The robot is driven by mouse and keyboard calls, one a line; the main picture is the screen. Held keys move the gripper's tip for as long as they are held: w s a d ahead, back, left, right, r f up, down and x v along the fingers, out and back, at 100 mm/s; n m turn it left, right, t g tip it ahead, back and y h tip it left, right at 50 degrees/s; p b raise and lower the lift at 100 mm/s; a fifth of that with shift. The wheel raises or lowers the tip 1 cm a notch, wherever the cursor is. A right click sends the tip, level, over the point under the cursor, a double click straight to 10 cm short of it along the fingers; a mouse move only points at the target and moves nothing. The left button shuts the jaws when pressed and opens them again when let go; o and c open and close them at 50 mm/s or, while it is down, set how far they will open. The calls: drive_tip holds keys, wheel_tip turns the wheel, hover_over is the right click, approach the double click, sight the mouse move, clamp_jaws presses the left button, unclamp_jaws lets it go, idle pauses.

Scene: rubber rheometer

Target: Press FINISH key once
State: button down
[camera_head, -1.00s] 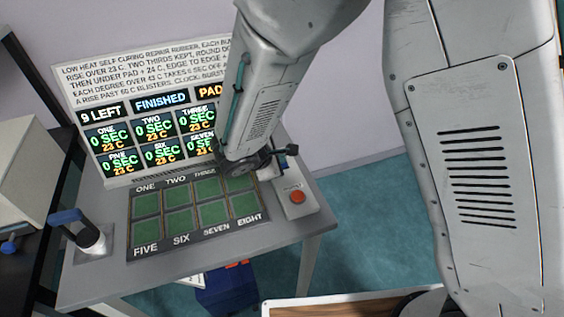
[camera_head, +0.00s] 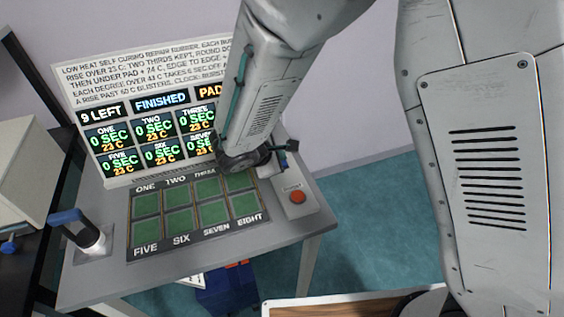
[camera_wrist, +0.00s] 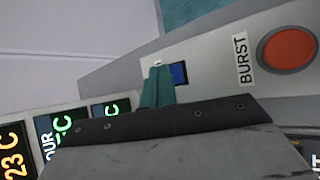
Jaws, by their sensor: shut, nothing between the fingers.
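A small blue key (camera_wrist: 179,73) sits on the grey control strip in the wrist view; I can read no label on it. A blue patch (camera_head: 283,163) shows at that place in the head view, half hidden by my wrist. My gripper (camera_wrist: 157,86) is shut and empty, its teal fingertips just left of the blue key and partly overlapping its edge. I cannot tell whether they touch it. In the head view my wrist hides the fingertips. A blue display panel (camera_head: 161,99) reads FINISHED.
A red button (camera_wrist: 288,49) labelled BURST is farther along the strip; it also shows in the head view (camera_head: 297,197). A board of green pads (camera_head: 180,222) lies left of my wrist. A blue-handled lever (camera_head: 85,230) stands at the table's left.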

drive_tip(key=shift+r, duration=0.15)
drive_tip(key=shift+r, duration=2.5)
drive_tip(key=s+d+r+m+g+y, duration=0.2)
drive_tip(key=s+d+r+m, duration=0.6)
drive_tip(key=s+d, duration=0.4)
drive_tip(key=s+d+r+m+g+y, duration=0.3)
drive_tip(key=s+d+r+m, duration=0.6)
drive_tip(key=s, duration=0.5)
drive_tip(key=d+m, duration=0.2)
drive_tip(key=shift+s+d+r+g+y, duration=0.15)
drive_tip(key=shift+d+r+g+y, duration=0.15)
drive_tip(key=shift+d+g, duration=0.1)
